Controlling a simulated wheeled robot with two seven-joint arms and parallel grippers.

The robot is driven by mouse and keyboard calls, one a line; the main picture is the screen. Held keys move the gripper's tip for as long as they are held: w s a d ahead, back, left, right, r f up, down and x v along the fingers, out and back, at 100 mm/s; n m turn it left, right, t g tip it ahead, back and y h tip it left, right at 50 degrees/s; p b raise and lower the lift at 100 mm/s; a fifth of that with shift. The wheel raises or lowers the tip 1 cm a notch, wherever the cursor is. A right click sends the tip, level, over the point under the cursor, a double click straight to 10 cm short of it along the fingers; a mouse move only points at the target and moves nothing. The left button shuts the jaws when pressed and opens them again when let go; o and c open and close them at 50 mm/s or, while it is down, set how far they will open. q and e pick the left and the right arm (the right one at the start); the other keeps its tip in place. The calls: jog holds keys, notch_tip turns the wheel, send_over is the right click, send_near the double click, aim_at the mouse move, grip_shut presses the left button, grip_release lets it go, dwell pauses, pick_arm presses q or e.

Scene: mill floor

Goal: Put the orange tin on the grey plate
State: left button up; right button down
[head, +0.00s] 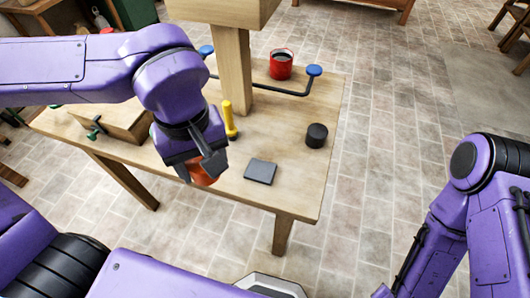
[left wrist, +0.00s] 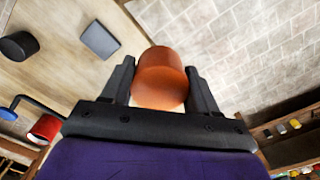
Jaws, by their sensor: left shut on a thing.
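The orange tin (left wrist: 161,78) is between the two fingers of my left gripper (left wrist: 162,80) in the left wrist view. My left gripper (head: 203,172) is shut on it and also shows in the head view, where the tin (head: 204,178) is partly hidden behind the fingers. The grey plate (head: 260,171), a dark flat square, lies on the wooden table to the right of the tin and apart from it. It also shows in the left wrist view (left wrist: 99,40). Nothing lies on the plate. My right gripper is not in view; only my right arm shows.
On the wooden table (head: 300,185) stand a black cylinder (head: 316,135) right of the plate, a yellow object (head: 229,120) behind it, and a red bucket (head: 281,64) farther back. A dark bar with blue ends (head: 313,71) and a thick wooden post (head: 233,65) are also there.

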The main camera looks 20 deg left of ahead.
pick_arm(q)
jog(key=shift+s+n, duration=0.25)
jog(key=shift+n, duration=0.05)
jog(key=d+p, duration=0.1)
jog(key=p, duration=0.4)
jog(key=shift+w+r, duration=0.4)
jog(key=shift+w+d+f+p, duration=0.4)
jog(key=shift+w+f+p, duration=0.15)
jog(key=shift+f+p, duration=0.1)
send_over(260, 170)
jog(key=s, duration=0.1)
jog(key=f, duration=0.5)
jog(key=f+b, duration=0.1)
jog(key=f, duration=0.2)
jog(key=shift+a, duration=0.25)
jog(key=shift+w+d+f, duration=0.15)
jog(key=shift+w+f, duration=0.1)
jog(key=f, duration=0.4)
jog(key=shift+w+d, duration=0.2)
jog(key=shift+w, duration=0.15)
jog(key=shift+s, duration=0.1)
